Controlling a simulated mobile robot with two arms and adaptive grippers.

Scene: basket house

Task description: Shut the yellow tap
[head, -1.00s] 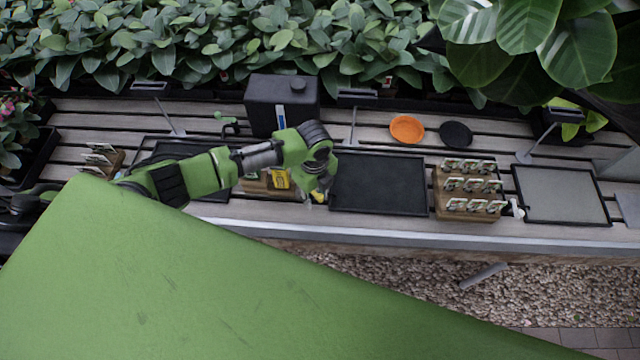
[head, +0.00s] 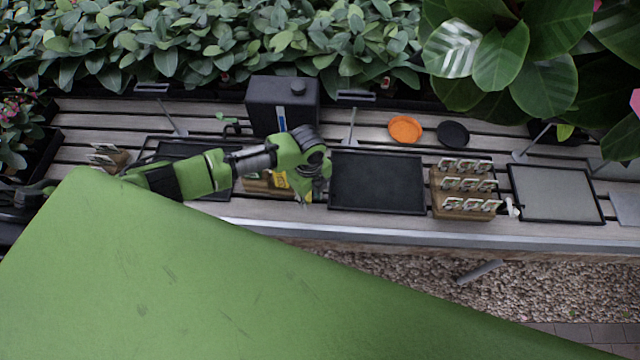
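My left arm reaches in from the left across the bench, and its gripper (head: 307,194) points down at the bench's front, left of the middle black tray. The wrist hides most of the fingers, so I cannot see whether they are open or shut. I cannot make out the yellow tap for sure. A small yellow patch (head: 281,187) shows beside the wrist at a wooden holder, but it looks like a packet label. The tap may be hidden behind my wrist and gripper. My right gripper is not in view.
A black canister (head: 282,103) stands just behind the arm. A black tray (head: 377,182), a wooden holder with several cards (head: 461,206) and a grey tray (head: 556,193) lie to the right. Orange (head: 405,129) and black (head: 453,134) saucers sit behind. Dense plants line the back.

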